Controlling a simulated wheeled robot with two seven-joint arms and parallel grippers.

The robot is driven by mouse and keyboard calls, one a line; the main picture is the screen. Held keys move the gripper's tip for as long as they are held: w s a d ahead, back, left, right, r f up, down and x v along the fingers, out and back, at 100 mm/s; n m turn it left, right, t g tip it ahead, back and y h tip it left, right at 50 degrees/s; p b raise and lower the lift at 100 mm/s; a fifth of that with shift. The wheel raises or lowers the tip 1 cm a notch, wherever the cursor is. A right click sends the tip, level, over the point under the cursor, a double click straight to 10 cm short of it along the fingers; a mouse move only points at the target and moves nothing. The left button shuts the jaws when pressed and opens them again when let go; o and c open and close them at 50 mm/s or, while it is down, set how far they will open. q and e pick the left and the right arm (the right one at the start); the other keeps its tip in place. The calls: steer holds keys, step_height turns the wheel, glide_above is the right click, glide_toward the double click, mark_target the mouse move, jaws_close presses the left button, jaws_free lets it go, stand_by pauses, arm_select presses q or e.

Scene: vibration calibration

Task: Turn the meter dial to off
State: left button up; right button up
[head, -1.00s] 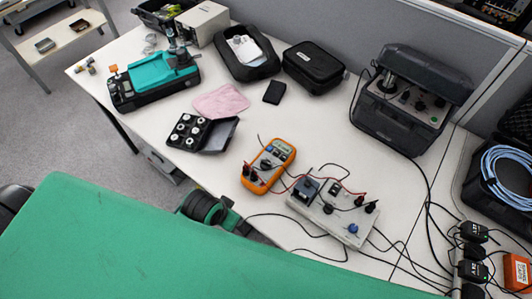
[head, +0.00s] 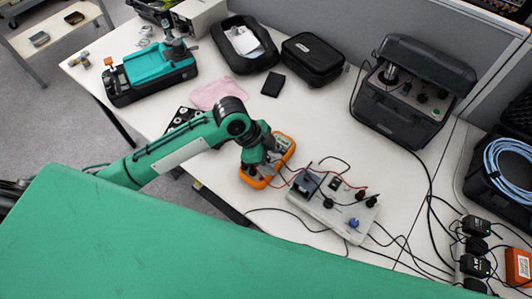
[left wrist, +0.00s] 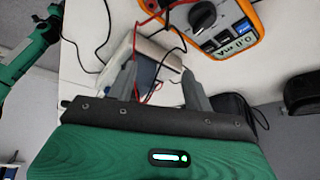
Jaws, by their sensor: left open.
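The orange multimeter (head: 252,181) lies on the white bench in the head view, partly hidden under my left gripper (head: 264,163). In the wrist picture the dial lies beyond and to the right of the fingertips. Contact with the meter cannot be made out. My right gripper is not in view.
A grey box with knobs and terminals (head: 325,215) stands right of the meter, joined by red and black leads. A black case (head: 313,62), pink cloth (head: 218,93), and teal device (head: 150,78) are farther back. A dark instrument case (head: 404,100) stands right.

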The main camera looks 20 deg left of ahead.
arm_select(q)
steer(key=w+a+r+m+g, duration=0.2)
steer(key=w+a+r+m, duration=0.3)
steer(key=a, duration=0.3)
steer(key=shift+n+y, duration=0.4)
steer(key=shift+n, duration=0.3)
steer(key=x, duration=0.4)
steer(key=p+x, duration=0.1)
steer(key=x, duration=0.7)
steer(key=shift+w+d+f+p, duration=0.1)
steer(key=shift+d+f+p, duration=0.05)
steer(key=shift+d+p, duration=0.25)
steer(key=c, duration=1)
